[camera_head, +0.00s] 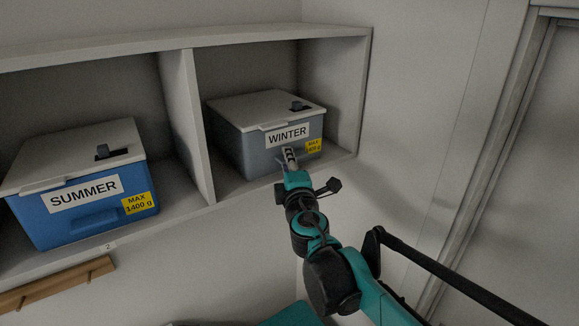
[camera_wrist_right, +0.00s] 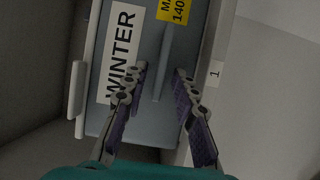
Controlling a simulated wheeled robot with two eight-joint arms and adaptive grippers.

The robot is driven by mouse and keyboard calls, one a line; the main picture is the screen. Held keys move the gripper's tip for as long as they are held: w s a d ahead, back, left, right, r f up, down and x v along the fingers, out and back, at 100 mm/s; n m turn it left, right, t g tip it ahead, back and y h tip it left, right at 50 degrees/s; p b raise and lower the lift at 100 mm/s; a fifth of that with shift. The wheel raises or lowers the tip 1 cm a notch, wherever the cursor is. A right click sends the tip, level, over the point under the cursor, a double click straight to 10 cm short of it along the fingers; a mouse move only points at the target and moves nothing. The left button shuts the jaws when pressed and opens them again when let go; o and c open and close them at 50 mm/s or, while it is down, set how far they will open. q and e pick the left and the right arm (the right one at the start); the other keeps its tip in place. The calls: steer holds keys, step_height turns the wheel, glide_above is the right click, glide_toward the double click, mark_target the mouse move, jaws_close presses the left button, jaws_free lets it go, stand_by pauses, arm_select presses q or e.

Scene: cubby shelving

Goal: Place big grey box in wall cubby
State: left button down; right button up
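The big grey box (camera_head: 245,142) has a white lid, a WINTER label and a yellow weight sticker. It stands inside the right cubby of the wall shelf (camera_head: 202,125), its front near the shelf's front edge. My right gripper (camera_head: 289,157) is at the lower front of this box. In the right wrist view, the fingers of my right gripper (camera_wrist_right: 162,72) are spread, with the handle ridge of the grey box (camera_wrist_right: 165,70) between them and gaps visible on both sides. My left gripper does not show.
A blue box (camera_head: 85,215) labelled SUMMER stands in the left cubby, beyond the divider. A wooden peg rail (camera_head: 55,285) is on the wall below. A door frame (camera_head: 480,150) is at the right. Bare wall lies between it and the shelf.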

steer(key=s+d+b, duration=0.2)
steer(key=s, duration=1)
steer(key=s+d+f+m+g+h, duration=0.3)
steer(key=d+f+m, duration=0.35)
steer(key=d, duration=0.25)
steer(key=s+d+f+m+g+h, duration=0.2)
steer(key=s+d+f+m+h, duration=0.1)
steer(key=d+f+m, duration=0.45)
steer(key=s+f+m+g+y, duration=0.3)
steer(key=s+f+m+g, duration=0.2)
steer(key=s+f, duration=0.6)
step_height(320, 180, down, 4)
steer(key=shift+s+a+r+m+g, duration=0.25)
steer(key=shift+s+m+g, duration=0.15)
steer(key=shift+g, duration=0.1)
step_height(320, 180, down, 34)
steer(key=b, duration=3.4)
steer(key=shift+f, duration=0.2)
